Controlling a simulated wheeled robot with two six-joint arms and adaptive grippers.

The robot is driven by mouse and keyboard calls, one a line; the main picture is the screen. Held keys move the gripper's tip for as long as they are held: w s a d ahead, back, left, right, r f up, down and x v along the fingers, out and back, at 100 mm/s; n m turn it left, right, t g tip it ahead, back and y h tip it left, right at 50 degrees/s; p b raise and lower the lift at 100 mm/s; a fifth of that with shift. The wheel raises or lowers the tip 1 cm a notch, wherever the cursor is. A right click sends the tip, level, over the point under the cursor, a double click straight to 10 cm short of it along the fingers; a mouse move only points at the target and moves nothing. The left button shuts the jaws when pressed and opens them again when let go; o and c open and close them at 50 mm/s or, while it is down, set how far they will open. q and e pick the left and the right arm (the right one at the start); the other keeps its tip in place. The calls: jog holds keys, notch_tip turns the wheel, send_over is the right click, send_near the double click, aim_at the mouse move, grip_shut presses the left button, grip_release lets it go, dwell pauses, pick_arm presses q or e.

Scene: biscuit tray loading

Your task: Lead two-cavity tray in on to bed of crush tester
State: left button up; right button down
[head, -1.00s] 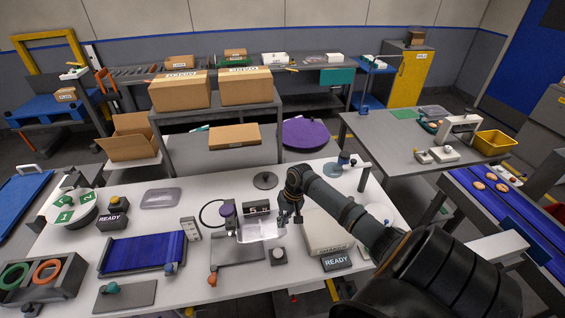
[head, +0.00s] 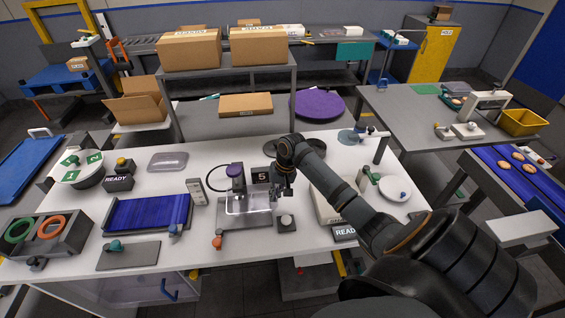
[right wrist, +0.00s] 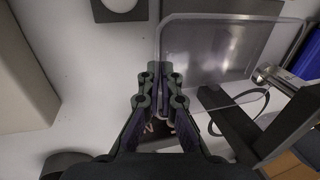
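The clear two-cavity tray (head: 246,204) is over the grey bed (head: 238,224) of the crush tester, in front of its post with the purple knob (head: 235,171). I cannot tell whether the tray touches the bed. In the right wrist view the tray (right wrist: 222,48) fills the upper middle. My right gripper (head: 283,192) is at the tray's right end. In the right wrist view its fingers (right wrist: 161,88) are close together with the tray's edge between them. My left gripper is not in view.
A dark block with a pale button (head: 286,222) stands right of the bed. The tester's display (head: 260,176) is behind the tray. Another clear tray (head: 168,161) lies farther back.

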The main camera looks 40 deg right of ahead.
aim_at(264, 201)
jog(key=w+a+b, duration=0.1)
jog(key=a+b, duration=0.1)
jog(key=a, duration=0.1)
jog(key=shift+w+f, duration=0.2)
jog(key=shift+w, duration=0.2)
jog(key=shift+w+a+r+b, duration=0.15)
jog(key=shift+a+b, duration=0.1)
jog(key=shift+b, duration=0.15)
jog(key=shift+r+p, duration=0.3)
jog(key=shift+p, duration=0.65)
jog(key=shift+d+f, duration=0.1)
jog(key=shift+f, duration=0.45)
jog(key=shift+d+b+x, duration=0.2)
jog(key=shift+b+x, duration=0.35)
jog(key=shift+x, duration=0.5)
jog(key=c, duration=1.4)
grip_release()
jog(key=shift+c, duration=0.2)
